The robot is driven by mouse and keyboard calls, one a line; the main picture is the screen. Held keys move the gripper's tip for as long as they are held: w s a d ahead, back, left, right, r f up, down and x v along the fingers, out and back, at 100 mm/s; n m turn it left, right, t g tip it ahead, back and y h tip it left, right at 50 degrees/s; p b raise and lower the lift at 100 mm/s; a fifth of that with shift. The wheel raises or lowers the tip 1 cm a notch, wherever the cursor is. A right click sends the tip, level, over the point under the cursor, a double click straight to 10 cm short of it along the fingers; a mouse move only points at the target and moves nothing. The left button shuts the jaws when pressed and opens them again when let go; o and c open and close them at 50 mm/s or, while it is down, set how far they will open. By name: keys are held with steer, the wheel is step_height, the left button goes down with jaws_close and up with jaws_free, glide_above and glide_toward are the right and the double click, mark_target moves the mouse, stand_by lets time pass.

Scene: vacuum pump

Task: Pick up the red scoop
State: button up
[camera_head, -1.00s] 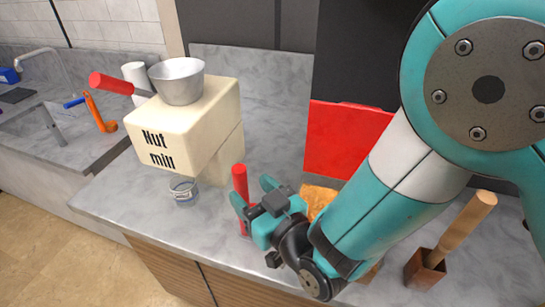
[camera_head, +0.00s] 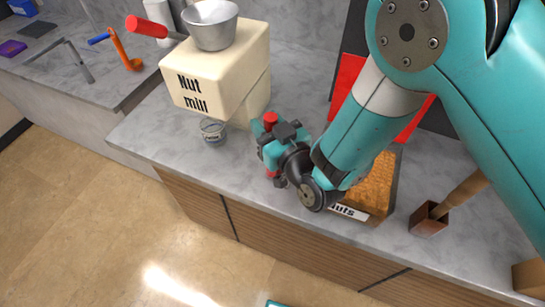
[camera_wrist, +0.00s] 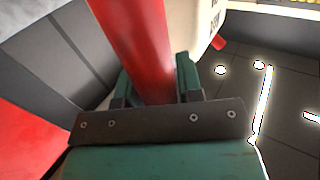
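The red scoop shows as an upright red handle; its top end (camera_head: 270,118) rises just above my gripper (camera_head: 263,146) in the head view. A bit of red also shows below the gripper. In the wrist view its thick red shaft (camera_wrist: 138,45) runs between the two green fingers (camera_wrist: 154,85), which sit close against both sides. My gripper looks shut on it.
The cream nut mill (camera_head: 215,72) with a metal bowl (camera_head: 211,27) and red-handled lever stands left, a small jar (camera_head: 213,131) below it. A nuts box (camera_head: 350,211) lies behind my arm. A brown holder with wooden handle (camera_head: 430,218) stands right. The counter front edge is close.

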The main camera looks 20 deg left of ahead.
jaws_close()
steer(key=shift+r, duration=0.15)
step_height(320, 180, up, 10)
steer(key=p, duration=0.4)
